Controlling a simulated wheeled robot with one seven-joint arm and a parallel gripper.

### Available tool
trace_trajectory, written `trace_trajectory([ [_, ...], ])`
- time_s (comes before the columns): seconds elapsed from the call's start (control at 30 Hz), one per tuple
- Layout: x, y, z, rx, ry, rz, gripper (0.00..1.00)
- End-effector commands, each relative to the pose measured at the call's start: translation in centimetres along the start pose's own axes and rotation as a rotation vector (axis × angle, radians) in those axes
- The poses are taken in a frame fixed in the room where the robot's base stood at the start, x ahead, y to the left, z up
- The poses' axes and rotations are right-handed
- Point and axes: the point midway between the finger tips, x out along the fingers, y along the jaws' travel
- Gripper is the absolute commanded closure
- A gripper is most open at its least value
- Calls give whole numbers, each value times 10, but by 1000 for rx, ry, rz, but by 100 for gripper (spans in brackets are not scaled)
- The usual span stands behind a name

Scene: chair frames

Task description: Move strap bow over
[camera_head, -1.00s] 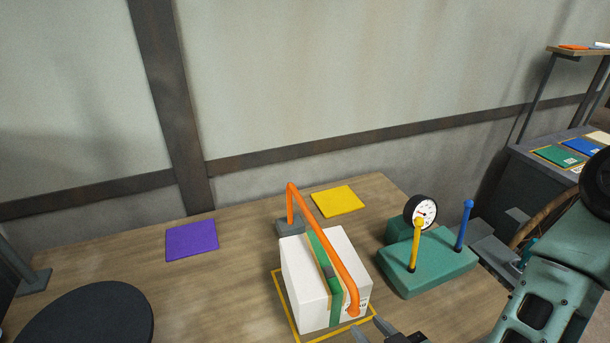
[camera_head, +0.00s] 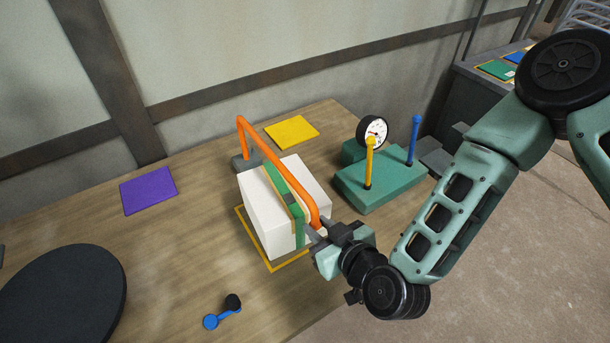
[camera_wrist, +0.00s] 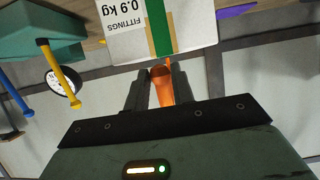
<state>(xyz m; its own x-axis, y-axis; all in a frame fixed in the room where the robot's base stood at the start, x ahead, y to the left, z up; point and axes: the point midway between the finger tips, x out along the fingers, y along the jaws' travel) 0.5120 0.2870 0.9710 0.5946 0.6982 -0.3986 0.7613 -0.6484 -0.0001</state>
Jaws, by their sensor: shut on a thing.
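The orange strap bow (camera_head: 275,157) rises from a grey block (camera_head: 246,162) behind the white box and slopes down over the box top to its front right side. The white box (camera_head: 262,215) has a green strap (camera_head: 287,197) around it and stands inside a yellow outline (camera_head: 268,266). My gripper (camera_head: 317,231) is at the bow's low front end. In the wrist view its two fingers are shut on the orange end (camera_wrist: 163,92), beside the box face (camera_wrist: 198,24) labelled "FITTINGS 0.9 kg".
A green block (camera_head: 383,187) with a gauge, a yellow post and a blue post stands right of the box. Purple (camera_head: 149,190) and yellow (camera_head: 292,131) squares, a black disc (camera_head: 62,298) and a small blue part (camera_head: 211,321) lie on the table.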

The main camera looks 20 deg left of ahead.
Motion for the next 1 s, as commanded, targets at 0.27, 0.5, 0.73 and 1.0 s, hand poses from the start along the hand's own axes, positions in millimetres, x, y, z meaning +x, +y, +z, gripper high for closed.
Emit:
trace_trajectory([
  [0.27,1,0,-24,0,8,1,88],
  [0.5,2,0,-40,-1,9,2,88],
  [0.73,3,1,-56,0,10,4,88],
  [1.0,3,0,-73,-1,9,2,88],
])
